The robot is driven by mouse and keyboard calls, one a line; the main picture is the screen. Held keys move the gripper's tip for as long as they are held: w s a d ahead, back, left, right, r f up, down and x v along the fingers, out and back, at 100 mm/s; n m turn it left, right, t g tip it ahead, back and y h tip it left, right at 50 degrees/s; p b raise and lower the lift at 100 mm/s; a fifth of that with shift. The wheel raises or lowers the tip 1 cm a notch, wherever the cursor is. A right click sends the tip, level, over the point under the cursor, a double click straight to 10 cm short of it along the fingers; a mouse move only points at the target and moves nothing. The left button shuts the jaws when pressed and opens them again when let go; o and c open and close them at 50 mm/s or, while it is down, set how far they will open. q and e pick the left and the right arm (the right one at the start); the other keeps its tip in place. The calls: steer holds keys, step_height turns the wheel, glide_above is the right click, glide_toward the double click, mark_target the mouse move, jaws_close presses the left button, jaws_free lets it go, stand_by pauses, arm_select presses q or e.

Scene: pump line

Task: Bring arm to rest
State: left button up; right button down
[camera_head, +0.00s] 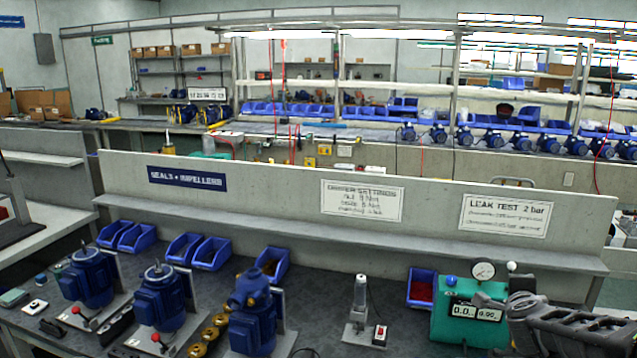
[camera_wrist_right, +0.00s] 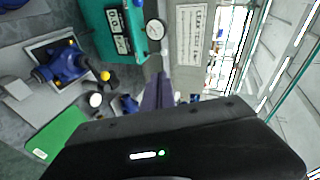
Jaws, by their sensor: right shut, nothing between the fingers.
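My right gripper (camera_head: 486,300) comes in from the right edge in the head view, its tip in front of the right part of the green leak tester (camera_head: 450,322). In the right wrist view the fingers of my right gripper (camera_wrist_right: 160,78) are together and empty. The leak tester (camera_wrist_right: 97,22) shows there beyond them at the top, with its round gauge (camera_wrist_right: 155,29). I cannot tell from the pictures how much space lies between the gripper and the tester. My left arm is not in view.
Blue pumps (camera_head: 163,297) stand at the bench's left and middle. A small upright press (camera_head: 361,300) and a red-filled blue bin (camera_head: 421,288) stand left of the tester. The right wrist view shows a blue pump (camera_wrist_right: 68,63) in a tray and a green mat (camera_wrist_right: 58,136).

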steer(key=s+a+f+n+g+y, duration=0.25)
steer(key=a+f+n, duration=0.35)
steer(key=a+f, duration=0.55)
steer(key=s+a+f+n+g+y, duration=0.1)
steer(key=s+a+f+n+y, duration=0.25)
steer(key=a+f+n, duration=0.75)
steer(key=s+a+f+n+g+y, duration=0.1)
steer(key=s+a+f+g, duration=0.1)
steer(key=s+a+f, duration=0.3)
steer(key=s+a+f+n+g+y, duration=0.1)
steer(key=s+a+f+g+y, duration=0.1)
steer(key=s+a+f, duration=0.3)
steer(key=s+a+f+g+y, duration=0.2)
steer(key=s+a+f, duration=0.3)
steer(key=s+f, duration=0.6)
steer(key=s+g, duration=0.1)
steer(key=s, duration=0.6)
steer(key=shift+s+a+f+n+g, duration=0.15)
steer(key=shift+a+f+n+g, duration=0.2)
steer(key=shift+n, duration=0.05)
